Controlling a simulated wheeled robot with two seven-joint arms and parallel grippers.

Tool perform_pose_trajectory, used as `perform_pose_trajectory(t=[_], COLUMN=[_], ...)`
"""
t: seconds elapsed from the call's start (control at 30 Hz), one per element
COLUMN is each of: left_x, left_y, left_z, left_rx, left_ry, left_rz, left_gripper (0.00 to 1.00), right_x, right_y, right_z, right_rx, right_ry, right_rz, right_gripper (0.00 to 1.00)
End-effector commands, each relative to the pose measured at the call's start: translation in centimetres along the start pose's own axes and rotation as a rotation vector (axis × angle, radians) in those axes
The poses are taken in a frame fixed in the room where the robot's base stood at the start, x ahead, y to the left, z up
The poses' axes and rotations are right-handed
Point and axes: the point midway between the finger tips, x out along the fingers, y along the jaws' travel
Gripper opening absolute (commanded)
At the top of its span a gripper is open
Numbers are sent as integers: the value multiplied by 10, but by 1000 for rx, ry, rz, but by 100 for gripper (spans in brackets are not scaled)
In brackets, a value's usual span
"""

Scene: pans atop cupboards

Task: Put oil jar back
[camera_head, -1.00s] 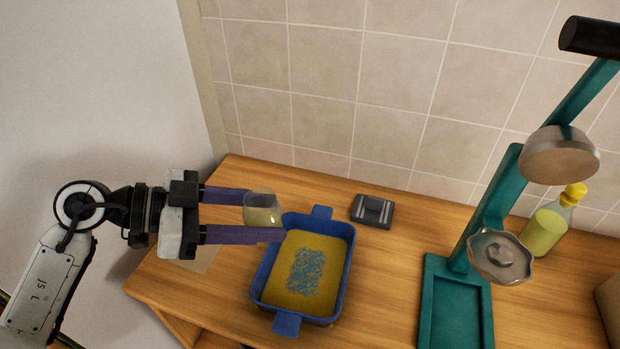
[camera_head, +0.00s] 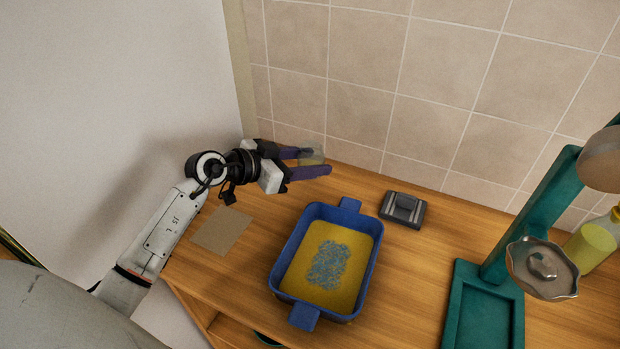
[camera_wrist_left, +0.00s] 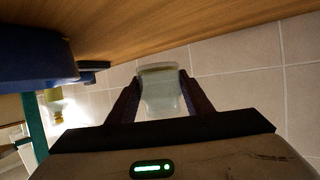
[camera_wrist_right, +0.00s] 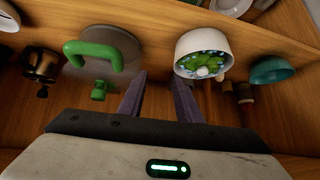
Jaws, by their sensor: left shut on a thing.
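A small clear glass jar (camera_head: 312,155) with pale contents is held between the purple fingers of my left gripper (camera_head: 308,163), near the tiled wall at the counter's back left. In the left wrist view the jar (camera_wrist_left: 160,90) sits between both fingers (camera_wrist_left: 160,98). That view is turned over, with the counter at the top. I cannot tell whether the jar touches the counter. In the right wrist view my right gripper (camera_wrist_right: 160,88) has its fingers apart with nothing between them. It is not in the head view.
A blue baking dish (camera_head: 291,262) with yellow contents stands on the counter. A brown square mat (camera_head: 222,231) lies left of it, a grey device (camera_head: 403,209) behind it. A teal stand (camera_head: 530,215) and a yellow-green bottle (camera_head: 590,246) are right. The right wrist view shows a white bowl (camera_wrist_right: 203,45) and other cookware.

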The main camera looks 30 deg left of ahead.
Motion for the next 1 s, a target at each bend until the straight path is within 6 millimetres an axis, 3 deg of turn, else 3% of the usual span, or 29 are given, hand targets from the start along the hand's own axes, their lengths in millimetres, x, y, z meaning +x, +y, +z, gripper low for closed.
perform_pose_trajectory(t=[0.33,0.7,0.73,0.83,1.0], left_x=[15,16,16,16,16], left_y=[1,1,1,1,1], left_z=[37,39,40,40,40], left_rx=[-2,0,0,0,1], left_ry=[0,1,0,0,0], left_rz=[0,1,1,1,1], left_gripper=[20,20,48,65,65], right_x=[9,7,7,7,7], right_y=[1,1,1,1,1], right_z=[7,3,3,4,4], right_rx=[0,-1,-1,-1,-1], right_ry=[2,4,4,5,4], right_rz=[0,0,0,0,0], right_gripper=[31,31,31,31,31])
